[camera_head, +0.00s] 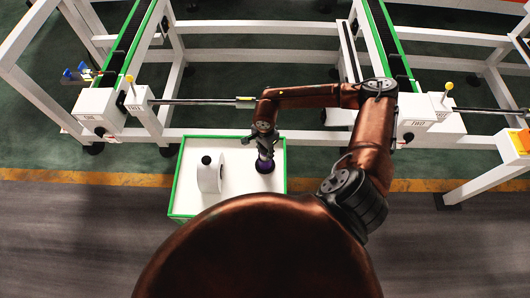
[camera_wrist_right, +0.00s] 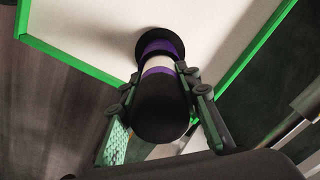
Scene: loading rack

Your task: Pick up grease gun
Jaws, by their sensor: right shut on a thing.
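The grease gun (camera_wrist_right: 165,105) is a black cylinder with purple and white bands, seen nearly end-on in the right wrist view. In the head view only its purple and black lower part (camera_head: 265,165) shows, below my right gripper (camera_head: 263,143). It stands about upright over the right part of the white table top. The two fingers of my right gripper (camera_wrist_right: 158,85) are on either side of it, shut on it. I cannot tell whether its base touches the table. My left gripper is not in view.
The white table (camera_head: 240,185) has a raised green rim. White frames with green-edged rails (camera_head: 128,45) and a metal rod (camera_head: 195,102) lie behind the table.

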